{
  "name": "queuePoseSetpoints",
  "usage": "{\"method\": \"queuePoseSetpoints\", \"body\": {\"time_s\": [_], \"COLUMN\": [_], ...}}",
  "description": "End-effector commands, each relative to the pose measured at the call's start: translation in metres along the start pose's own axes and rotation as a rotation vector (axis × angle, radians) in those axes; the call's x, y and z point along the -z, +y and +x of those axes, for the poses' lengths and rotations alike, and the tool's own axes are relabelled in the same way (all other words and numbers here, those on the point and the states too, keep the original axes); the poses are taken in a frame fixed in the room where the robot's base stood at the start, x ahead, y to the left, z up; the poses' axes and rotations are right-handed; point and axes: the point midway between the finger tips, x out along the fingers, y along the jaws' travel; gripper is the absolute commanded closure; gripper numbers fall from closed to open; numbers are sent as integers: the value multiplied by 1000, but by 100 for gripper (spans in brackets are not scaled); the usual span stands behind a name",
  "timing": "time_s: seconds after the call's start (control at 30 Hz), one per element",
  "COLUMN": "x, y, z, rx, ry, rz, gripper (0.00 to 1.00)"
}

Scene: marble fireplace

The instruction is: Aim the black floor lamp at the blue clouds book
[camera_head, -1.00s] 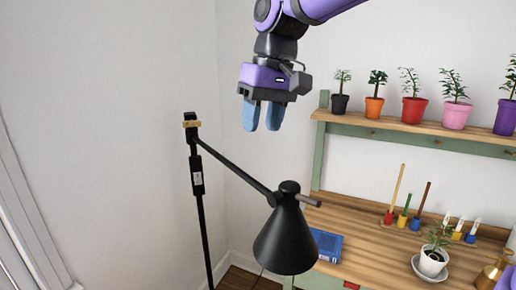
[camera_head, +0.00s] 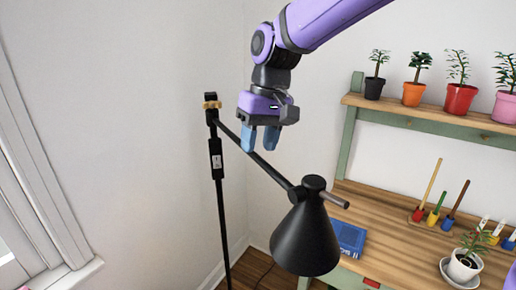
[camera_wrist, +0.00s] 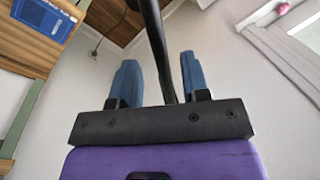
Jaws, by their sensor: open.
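The black floor lamp (camera_head: 306,240) stands in the middle of the head view, its cone shade pointing down at the end of a slanting arm. A short handle sticks out from the shade's top. The blue book (camera_head: 349,237) lies on the wooden desk just right of the shade and partly behind it; its cover picture is too small to read. It also shows at the top left of the wrist view (camera_wrist: 44,18). My gripper (camera_head: 260,146) points down, open and empty, at the lamp's arm. In the wrist view the black lamp arm (camera_wrist: 158,50) passes between the blue fingers; contact cannot be told.
The wooden desk (camera_head: 400,240) holds colored cups with tools and a white potted plant (camera_head: 464,264). A shelf (camera_head: 430,112) with several potted plants stands above it. A window frame (camera_head: 40,170) is at the left, with bare wall between it and the lamp.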

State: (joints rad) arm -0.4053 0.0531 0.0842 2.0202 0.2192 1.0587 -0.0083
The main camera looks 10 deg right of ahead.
Motion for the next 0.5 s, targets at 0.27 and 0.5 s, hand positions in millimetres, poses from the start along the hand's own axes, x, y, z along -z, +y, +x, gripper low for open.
{"method": "queuePoseSetpoints", "body": {"time_s": [0.27,0.5], "x": [0,0], "y": [0,0], "z": [18,19], "rx": [0,0], "ry": [-1,-1], "rz": [0,0], "gripper": [58,58]}}
